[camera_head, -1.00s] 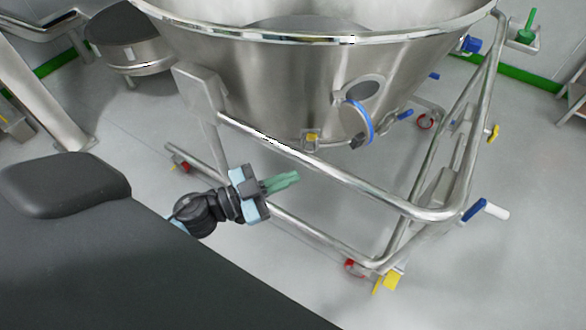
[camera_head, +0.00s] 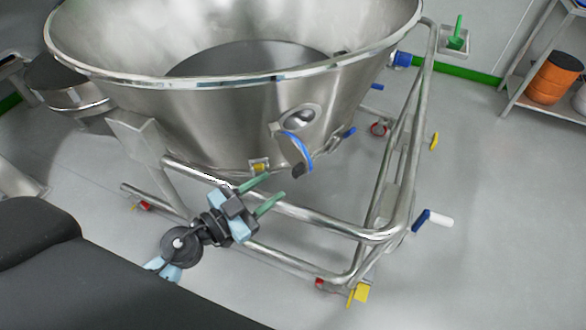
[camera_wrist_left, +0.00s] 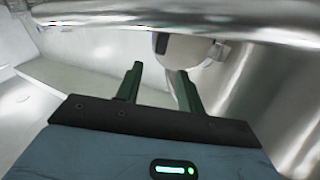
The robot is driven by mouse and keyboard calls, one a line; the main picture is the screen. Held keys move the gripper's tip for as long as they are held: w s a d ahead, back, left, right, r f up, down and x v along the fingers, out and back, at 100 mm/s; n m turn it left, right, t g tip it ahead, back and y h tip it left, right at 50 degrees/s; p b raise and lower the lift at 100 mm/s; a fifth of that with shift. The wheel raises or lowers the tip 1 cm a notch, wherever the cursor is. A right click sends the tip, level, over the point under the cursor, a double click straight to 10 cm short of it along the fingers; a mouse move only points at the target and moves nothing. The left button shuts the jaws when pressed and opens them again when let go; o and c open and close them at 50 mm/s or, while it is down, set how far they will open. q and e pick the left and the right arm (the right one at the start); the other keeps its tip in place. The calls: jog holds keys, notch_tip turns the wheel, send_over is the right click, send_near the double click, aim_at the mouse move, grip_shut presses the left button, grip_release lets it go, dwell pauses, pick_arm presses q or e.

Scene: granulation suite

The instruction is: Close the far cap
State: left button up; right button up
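A round port (camera_head: 301,117) shows on the front wall of the large steel bowl (camera_head: 215,115). A cap with a blue rim (camera_head: 297,151) hangs swung open below the port, with a dark piece at its lower end. I cannot tell from these views whether this is the far cap. My left gripper (camera_head: 275,187) is open and empty, its green fingers spread, left of and below the cap and apart from it. In the left wrist view the open fingers (camera_wrist_left: 160,70) point toward a pale rounded part (camera_wrist_left: 190,50) that I cannot identify. My right gripper is not in view.
A steel tube frame (camera_head: 320,222) carries the bowl; its front rail runs close to my left gripper. Blue, red and yellow parts sit along the frame. A shelf with an orange drum (camera_head: 554,78) stands far right.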

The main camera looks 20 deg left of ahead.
aim_at(295, 170)
pick_arm(q)
jog(key=x, duration=0.7)
jog(key=shift+w, duration=0.15)
jog(key=shift+c, duration=0.2)
grip_shut()
